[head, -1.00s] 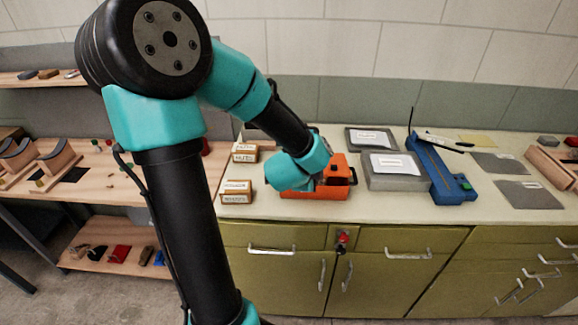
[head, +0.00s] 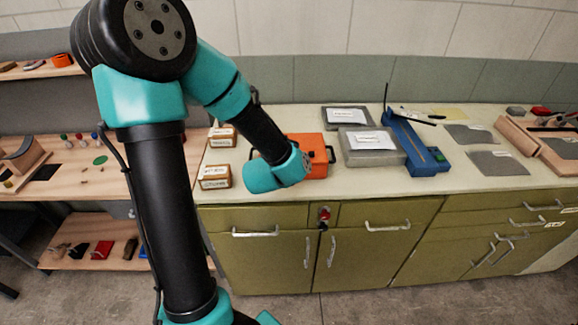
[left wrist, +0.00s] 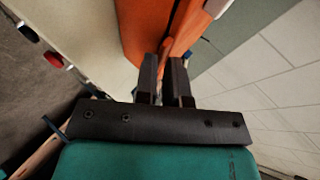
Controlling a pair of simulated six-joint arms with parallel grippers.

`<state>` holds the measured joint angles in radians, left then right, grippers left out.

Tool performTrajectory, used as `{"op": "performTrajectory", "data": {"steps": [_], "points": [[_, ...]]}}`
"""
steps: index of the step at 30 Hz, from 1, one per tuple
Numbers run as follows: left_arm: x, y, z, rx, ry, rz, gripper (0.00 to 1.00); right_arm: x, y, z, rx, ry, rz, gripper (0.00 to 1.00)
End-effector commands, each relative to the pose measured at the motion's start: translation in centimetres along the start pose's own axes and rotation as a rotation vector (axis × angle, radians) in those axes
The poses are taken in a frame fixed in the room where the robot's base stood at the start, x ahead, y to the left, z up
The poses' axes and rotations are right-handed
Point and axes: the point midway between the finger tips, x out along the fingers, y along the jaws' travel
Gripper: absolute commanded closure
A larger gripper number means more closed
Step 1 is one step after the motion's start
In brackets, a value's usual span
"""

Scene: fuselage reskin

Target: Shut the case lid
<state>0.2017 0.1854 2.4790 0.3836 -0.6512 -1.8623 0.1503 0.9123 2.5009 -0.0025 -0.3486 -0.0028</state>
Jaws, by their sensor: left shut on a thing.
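The orange case (head: 318,146) stands on the pale counter, partly hidden behind my left wrist. In the head view its top looks low and flat, with dark fittings at its edges; I cannot tell whether the lid is fully down. My left gripper (left wrist: 166,72) is hidden by its own wrist in the head view. In the left wrist view its two fingers are close together on an orange edge of the case lid (left wrist: 186,32), beside the larger orange face of the case. My right gripper is in neither view.
Small labelled boxes (head: 214,177) stand left of the case. Grey cases with white labels (head: 372,140) and a blue tool (head: 415,148) stand to its right. Grey sheets (head: 497,163) lie farther right. Green drawers and doors (head: 370,255) are below the counter.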

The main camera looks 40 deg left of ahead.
Motion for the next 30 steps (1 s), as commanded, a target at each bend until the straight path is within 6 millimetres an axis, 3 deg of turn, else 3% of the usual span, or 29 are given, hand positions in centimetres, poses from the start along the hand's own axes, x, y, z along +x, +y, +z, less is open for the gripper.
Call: {"op": "performTrajectory", "data": {"steps": [1, 2, 9, 20, 30], "points": [[0.0, 0.0, 0.0, 0.0, 0.001, 0.001, 1.0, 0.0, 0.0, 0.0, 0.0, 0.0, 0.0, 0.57], [0.0, 0.0, 0.0, 0.0, 0.001, 0.001, 0.89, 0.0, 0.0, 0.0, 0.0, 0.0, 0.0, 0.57], [0.0, 0.0, 0.0, 0.0, 0.0, 0.0, 0.66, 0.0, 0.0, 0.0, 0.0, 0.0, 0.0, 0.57], [-0.3, -0.1, 0.0, -0.001, 0.0, -0.001, 0.66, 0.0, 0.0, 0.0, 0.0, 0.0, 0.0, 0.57], [-3.6, -0.1, -0.2, 0.001, 0.004, -0.002, 0.66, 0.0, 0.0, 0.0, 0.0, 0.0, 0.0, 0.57]]}}
